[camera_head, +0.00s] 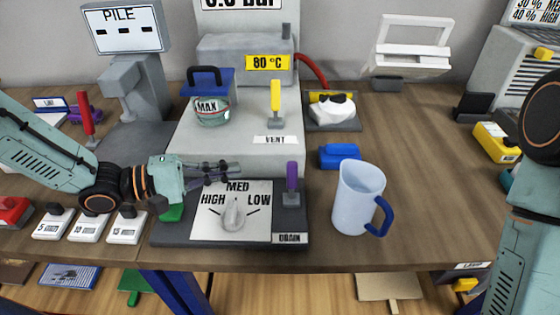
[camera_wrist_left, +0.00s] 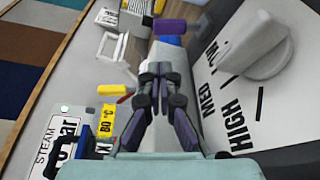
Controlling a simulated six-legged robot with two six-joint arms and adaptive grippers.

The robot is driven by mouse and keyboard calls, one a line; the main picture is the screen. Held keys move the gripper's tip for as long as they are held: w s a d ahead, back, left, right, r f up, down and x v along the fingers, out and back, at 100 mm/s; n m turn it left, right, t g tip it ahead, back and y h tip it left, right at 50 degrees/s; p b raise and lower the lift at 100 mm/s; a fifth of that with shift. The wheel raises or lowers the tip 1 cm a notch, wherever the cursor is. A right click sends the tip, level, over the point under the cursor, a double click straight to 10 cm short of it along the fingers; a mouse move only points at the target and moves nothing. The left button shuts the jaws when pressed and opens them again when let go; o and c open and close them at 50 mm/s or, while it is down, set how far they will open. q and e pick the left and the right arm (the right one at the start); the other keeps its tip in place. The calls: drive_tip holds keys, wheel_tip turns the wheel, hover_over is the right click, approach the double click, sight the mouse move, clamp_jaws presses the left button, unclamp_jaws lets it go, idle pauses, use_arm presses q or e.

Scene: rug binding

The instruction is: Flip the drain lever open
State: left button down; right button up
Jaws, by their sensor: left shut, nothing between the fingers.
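The drain lever (camera_head: 292,178) is a purple handle standing upright at the right end of the dark control panel (camera_head: 170,232), behind the label DRAIN (camera_head: 289,238). A purple block, which looks like this lever (camera_wrist_left: 170,28), shows beyond my fingertips in the left wrist view. My left gripper (camera_head: 236,170) is shut and empty above the panel's back edge, left of the lever and apart from it. Its closed fingers (camera_wrist_left: 155,70) point toward the lever in the wrist view. My right arm is at the right edge of the head view, but its gripper is out of frame.
A grey dial (camera_head: 234,213) marked HIGH, MED, LOW lies left of the lever. A yellow vent lever (camera_head: 275,97) stands behind. A blue block (camera_head: 339,156) and a pale jug (camera_head: 358,197) with a blue handle stand to the right. Bare table lies beyond the jug.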

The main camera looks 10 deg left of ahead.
sight(292, 175)
use_arm(q)
drive_tip(key=shift+s+a, duration=0.15)
drive_tip(key=shift+a, duration=0.1)
drive_tip(key=shift+w+d+f, duration=0.15)
drive_tip(key=shift+w+d, duration=0.05)
drive_tip(key=shift+d, duration=0.05)
drive_tip(key=b+x, duration=0.1)
drive_tip(key=x, duration=0.2)
drive_tip(key=shift+f+b, duration=0.1)
drive_tip(key=shift+b, duration=0.25)
drive_tip(key=shift+w+d+b, duration=0.2)
drive_tip(key=shift+d+b, duration=0.1)
drive_tip(key=shift+d, duration=0.25)
drive_tip(key=b+x, duration=0.1)
drive_tip(key=x, duration=0.3)
drive_tip(key=shift+w+f, duration=0.1)
drive_tip(key=shift+w+d+b, duration=0.3)
drive_tip(key=shift+d, duration=0.3)
drive_tip(key=shift+w+d, duration=0.2)
drive_tip(key=shift+s+a, duration=0.1)
